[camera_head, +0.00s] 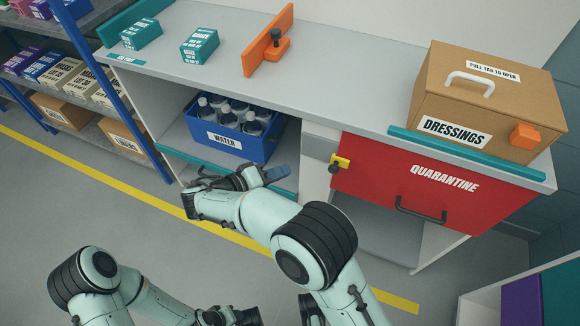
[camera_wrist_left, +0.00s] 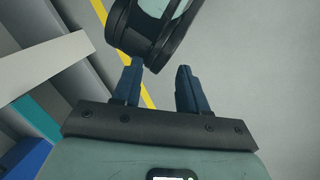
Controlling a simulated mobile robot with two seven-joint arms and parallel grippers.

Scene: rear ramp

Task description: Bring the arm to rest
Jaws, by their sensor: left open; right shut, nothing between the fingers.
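My right arm (camera_head: 250,215) reaches up from the bottom of the head view and bends at its wrist. My right gripper (camera_head: 277,174) is shut and empty, its blue fingers pointing right, in front of the shelf opening below the blue water crate (camera_head: 223,145). I cannot tell its exact distance from the shelf. My left arm (camera_head: 110,290) is folded low at the bottom left of the head view. My left gripper (camera_wrist_left: 159,78) shows in the left wrist view, open with nothing between its blue fingers; a dark round joint of my own body is beyond them.
The grey counter (camera_head: 345,75) holds a cardboard dressings box (camera_head: 480,90), teal boxes (camera_head: 200,46) and an orange bracket (camera_head: 270,40). A red quarantine panel (camera_head: 385,185) has a black handle. Blue-posted shelving (camera_head: 95,75) is at left. The floor (camera_head: 90,200) between is clear.

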